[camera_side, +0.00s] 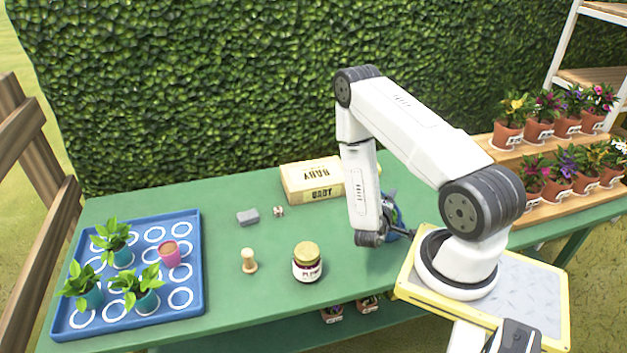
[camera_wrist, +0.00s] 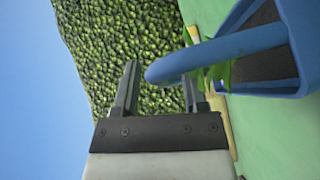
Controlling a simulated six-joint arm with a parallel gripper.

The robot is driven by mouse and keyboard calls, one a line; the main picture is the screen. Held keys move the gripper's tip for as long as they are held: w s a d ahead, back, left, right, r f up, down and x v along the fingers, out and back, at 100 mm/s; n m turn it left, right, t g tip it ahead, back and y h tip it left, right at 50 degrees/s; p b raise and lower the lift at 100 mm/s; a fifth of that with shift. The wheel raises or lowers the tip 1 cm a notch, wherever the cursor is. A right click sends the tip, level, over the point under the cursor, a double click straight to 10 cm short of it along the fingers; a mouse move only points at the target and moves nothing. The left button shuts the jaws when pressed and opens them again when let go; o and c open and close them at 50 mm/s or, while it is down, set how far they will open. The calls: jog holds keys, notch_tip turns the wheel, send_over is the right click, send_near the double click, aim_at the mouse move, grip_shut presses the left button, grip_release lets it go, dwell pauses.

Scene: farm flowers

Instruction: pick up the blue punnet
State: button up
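The blue punnet (camera_wrist: 298,80) is at the upper right of the wrist view, with a thick blue handle (camera_wrist: 215,55), dark contents and some green leaf by it. In the side view only a little of the punnet (camera_side: 393,236) shows, mostly hidden behind my arm, on the table near my base. My gripper (camera_wrist: 158,85) is open, its two dark fingers apart. The handle's near end appears between the fingertips and the handle crosses over the right finger in the picture. I cannot tell whether they touch.
On the green table (camera_side: 215,285) are a yellow box (camera_side: 312,192), a jar (camera_side: 307,268), a wooden peg-like piece (camera_side: 249,262), a grey block (camera_side: 247,217) and a blue tray (camera_side: 195,262) with plants. Shelves of potted flowers (camera_side: 560,120) stand right.

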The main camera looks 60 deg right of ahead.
grip_shut()
dwell(1.2)
